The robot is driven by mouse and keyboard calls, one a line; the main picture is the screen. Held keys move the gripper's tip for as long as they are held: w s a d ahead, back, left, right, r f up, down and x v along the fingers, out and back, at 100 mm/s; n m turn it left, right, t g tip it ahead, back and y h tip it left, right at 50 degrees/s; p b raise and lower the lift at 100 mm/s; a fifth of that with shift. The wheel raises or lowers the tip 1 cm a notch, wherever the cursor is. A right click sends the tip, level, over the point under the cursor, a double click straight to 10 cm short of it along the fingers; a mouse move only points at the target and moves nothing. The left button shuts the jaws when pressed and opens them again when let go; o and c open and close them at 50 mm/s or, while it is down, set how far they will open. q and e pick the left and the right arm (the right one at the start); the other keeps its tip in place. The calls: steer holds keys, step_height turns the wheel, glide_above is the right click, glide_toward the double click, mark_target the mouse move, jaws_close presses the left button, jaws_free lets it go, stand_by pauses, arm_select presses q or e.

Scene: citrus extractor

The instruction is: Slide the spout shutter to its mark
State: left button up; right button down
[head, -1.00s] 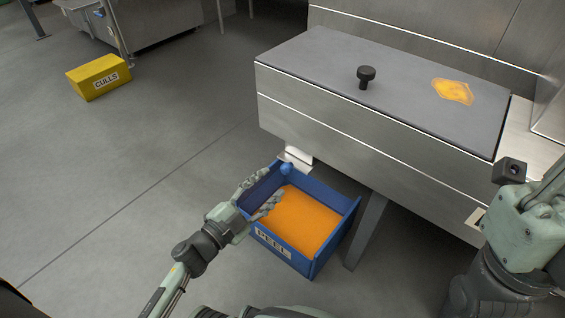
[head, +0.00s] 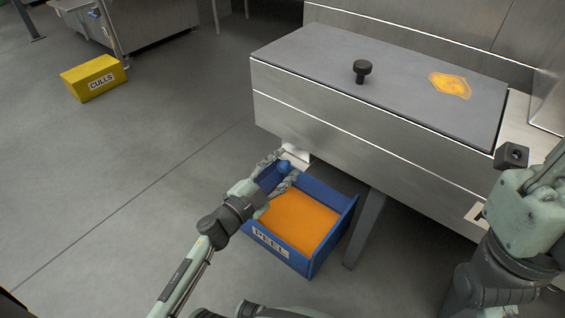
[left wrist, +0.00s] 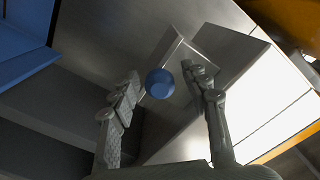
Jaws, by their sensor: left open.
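The spout shutter shows in the head view as a pale metal piece (head: 297,154) under the machine's lower left edge, with a round blue knob (head: 285,167) on it. The blue knob (left wrist: 159,83) also shows in the left wrist view, between the fingers. My left gripper (head: 284,166) is open, its two fingers on either side of the knob. In the left wrist view the left gripper (left wrist: 165,76) shows a gap beside the knob, wider on the right. No mark for the shutter can be made out. My right gripper's fingers are out of view.
A blue bin labelled PEEL (head: 336,232) with orange contents stands on the floor just below the left gripper. A machine leg (head: 366,230) is at the bin's right. A yellow CULLS box (head: 92,78) stands far left. Open floor (head: 150,150) lies between.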

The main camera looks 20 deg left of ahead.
arm_select(q)
steer(key=shift+r, duration=0.1)
steer(key=c, duration=1)
steer(key=shift+c, duration=0.2)
steer(key=shift+w, duration=0.15)
steer(key=shift+w+d+r, duration=0.15)
steer(key=shift+w, duration=0.3)
steer(key=o, duration=1.2)
